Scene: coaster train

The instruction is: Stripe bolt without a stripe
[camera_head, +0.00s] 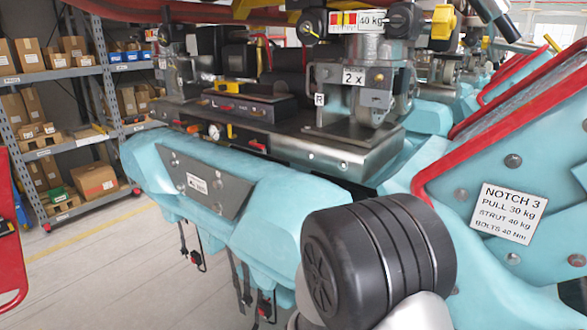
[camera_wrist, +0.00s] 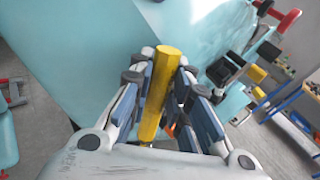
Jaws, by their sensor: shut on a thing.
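My gripper (camera_wrist: 166,68) is shut on a yellow stick (camera_wrist: 160,95) with a flat, many-sided end, like a marker or crayon. The stick lies lengthwise between the blue-padded fingers in the wrist view, its flat end just past the fingertips. In the head view my arm hides the gripper and the stick. Grey bolt heads show on the teal car side at right: one upper bolt (camera_head: 513,160), one left of the sign (camera_head: 461,194) and one below it (camera_head: 513,258). They are too small to tell whether any bears a stripe.
A sign (camera_head: 508,213) reads "NOTCH 3, PULL 30 kg, STRUT 40 kg, BOLTS 40 Nm". A metal bench plate (camera_head: 330,150) with gauges and fixtures stands on the teal body (camera_head: 250,195). Shelves with boxes (camera_head: 95,180) stand at left. The floor at lower left (camera_head: 100,270) is clear.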

